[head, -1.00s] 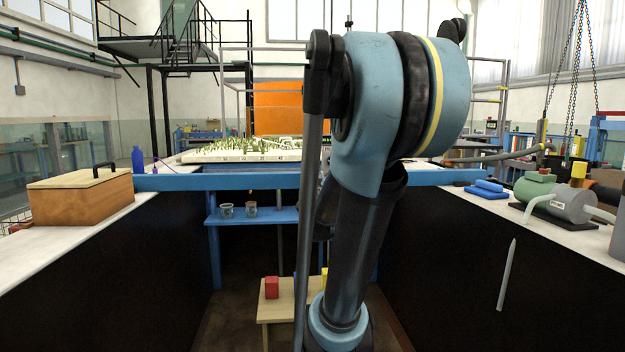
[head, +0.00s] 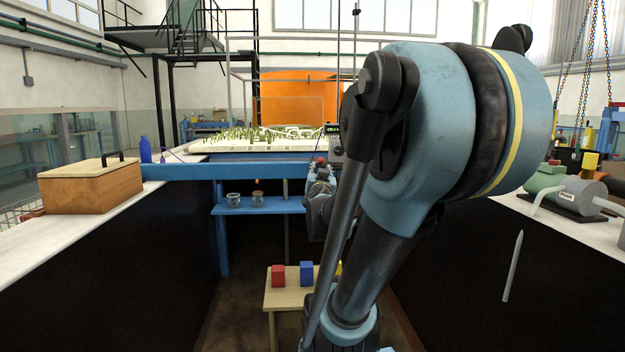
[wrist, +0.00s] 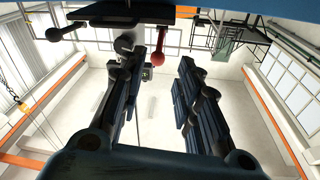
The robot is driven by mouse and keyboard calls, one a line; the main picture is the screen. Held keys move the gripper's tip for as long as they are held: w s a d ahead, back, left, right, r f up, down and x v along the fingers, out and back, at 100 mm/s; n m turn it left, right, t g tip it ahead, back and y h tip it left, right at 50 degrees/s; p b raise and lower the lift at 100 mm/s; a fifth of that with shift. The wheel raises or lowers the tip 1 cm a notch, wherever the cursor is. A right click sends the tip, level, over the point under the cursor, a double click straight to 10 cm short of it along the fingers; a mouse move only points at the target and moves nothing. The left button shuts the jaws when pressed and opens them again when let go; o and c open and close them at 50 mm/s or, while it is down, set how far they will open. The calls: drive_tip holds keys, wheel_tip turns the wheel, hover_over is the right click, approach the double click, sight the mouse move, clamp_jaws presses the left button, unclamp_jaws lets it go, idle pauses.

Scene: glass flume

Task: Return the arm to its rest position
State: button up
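My arm (head: 440,150) fills the right of the head view, its blue shoulder high and a dark link running down to the base. Its far end (head: 320,200) shows partly behind the link, near the blue beam; the fingers cannot be made out there. In the wrist view, my gripper (wrist: 160,82) has its two dark fingers spread with a clear gap. Nothing is held between them. A red ball on a short rod (wrist: 158,58) shows near the left fingertip; I cannot tell if it is touching. The walls and windows appear beyond the fingers.
A blue beam (head: 250,172) crosses ahead, with a green model on a white slab (head: 260,145) behind. A low wooden stool (head: 284,297) bears red (head: 278,275) and blue (head: 306,272) blocks. A wooden box (head: 92,188) stands left; a pump (head: 580,195) stands right.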

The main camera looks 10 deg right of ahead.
drive_tip(key=s+a+f+n+g+y, duration=0.3)
drive_tip(key=a+f+y, duration=0.1)
drive_tip(key=a+f, duration=0.25)
drive_tip(key=s+a+f+n+g+y, duration=0.3)
drive_tip(key=s+a+f+g+y, duration=0.1)
drive_tip(key=a+f, duration=0.25)
drive_tip(key=s+d+f+g+h, duration=0.1)
drive_tip(key=s+d+f+g, duration=0.1)
drive_tip(key=s+f+g, duration=0.2)
drive_tip(key=s+d+f+g+h, duration=0.2)
drive_tip(key=s+f+g, duration=0.3)
drive_tip(key=s+f, duration=0.5)
drive_tip(key=s+d, duration=0.1)
drive_tip(key=s, duration=0.4)
drive_tip(key=shift+s+d+m+g, duration=0.25)
drive_tip(key=shift+s+m+g, duration=0.05)
drive_tip(key=shift+m, duration=0.1)
